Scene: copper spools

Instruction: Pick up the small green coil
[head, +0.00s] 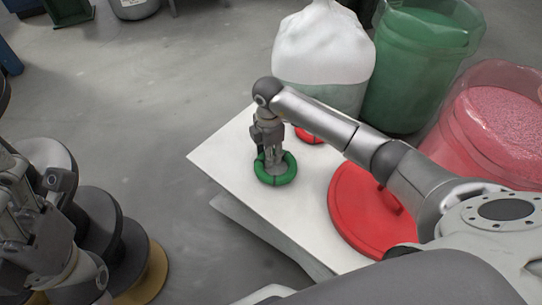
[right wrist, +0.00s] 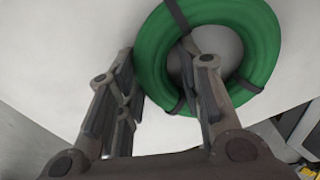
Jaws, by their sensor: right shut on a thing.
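The small green coil (head: 276,181) is a ring with dark bands near the left part of the white board. My right gripper (head: 271,158) points down at it and is shut on its ring. In the right wrist view the coil (right wrist: 258,45) shows large, with one finger at its outer side and the other in its hole. The fingertips are partly hidden by the ring. I cannot tell whether the coil rests on the board or is just above it. My left gripper (head: 40,205) is at the left edge, and its fingers are unclear.
White (head: 322,50), green (head: 410,75) and red (head: 490,115) wrapped containers stand behind.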

